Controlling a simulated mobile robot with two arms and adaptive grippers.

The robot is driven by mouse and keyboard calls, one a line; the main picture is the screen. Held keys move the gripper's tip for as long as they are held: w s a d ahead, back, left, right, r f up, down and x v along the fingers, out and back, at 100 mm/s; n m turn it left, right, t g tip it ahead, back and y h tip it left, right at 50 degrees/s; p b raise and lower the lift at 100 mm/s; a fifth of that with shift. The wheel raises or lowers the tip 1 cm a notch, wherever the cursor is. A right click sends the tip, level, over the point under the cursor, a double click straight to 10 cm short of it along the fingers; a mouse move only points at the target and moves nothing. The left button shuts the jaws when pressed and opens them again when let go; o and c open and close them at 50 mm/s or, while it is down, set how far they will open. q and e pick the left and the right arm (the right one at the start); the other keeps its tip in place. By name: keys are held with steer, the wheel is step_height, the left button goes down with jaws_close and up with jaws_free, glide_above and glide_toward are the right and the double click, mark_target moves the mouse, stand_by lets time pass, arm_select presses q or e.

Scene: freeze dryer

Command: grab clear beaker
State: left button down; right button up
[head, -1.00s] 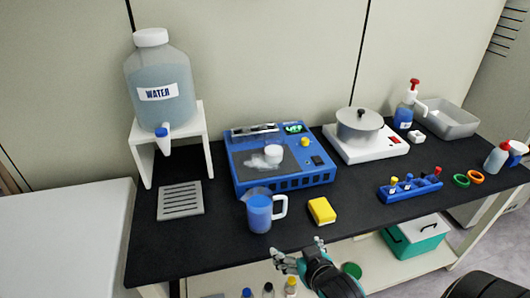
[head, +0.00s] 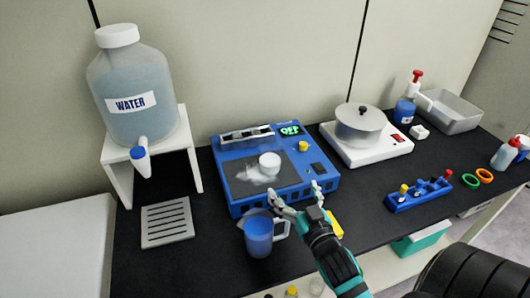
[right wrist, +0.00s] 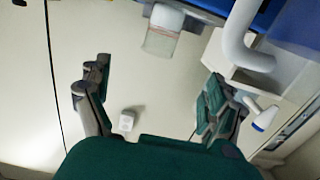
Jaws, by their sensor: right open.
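The beaker (head: 258,237) is a see-through blue-tinted cup with a pouring lip and a white handle on its right. It stands upright near the table's front edge, before the blue device. In the right wrist view its white curved handle (right wrist: 244,40) shows large at the upper right. My right gripper (head: 296,193) is open and empty, above and to the right of the beaker, with one finger near the handle in the picture. I cannot tell whether it touches. Its fingers also show spread in the right wrist view (right wrist: 155,100). My left gripper is not in view.
A blue device (head: 235,180) with a white lid piece stands behind the beaker. A yellow sponge (head: 335,226) is partly hidden by my right arm. A grey drain tray (head: 167,223) and a water jug (head: 140,85) on a white stand (head: 123,180) are at the left.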

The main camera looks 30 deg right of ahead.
steer(key=w, duration=0.3)
steer(key=p, duration=0.2)
glide_toward(267, 144)
steer(key=shift+w+d+f, duration=0.25)
steer(key=shift+w+f, duration=0.1)
steer(key=shift+w, duration=0.3)
steer(key=shift+w+d+r+p, duration=0.1)
steer(key=shift+w+r+p, duration=0.05)
steer(key=shift+w+p, duration=0.25)
steer(key=p+x, duration=0.1)
steer(key=x, duration=0.3)
steer(key=shift+w+r, duration=0.15)
steer(key=shift+w, duration=0.3)
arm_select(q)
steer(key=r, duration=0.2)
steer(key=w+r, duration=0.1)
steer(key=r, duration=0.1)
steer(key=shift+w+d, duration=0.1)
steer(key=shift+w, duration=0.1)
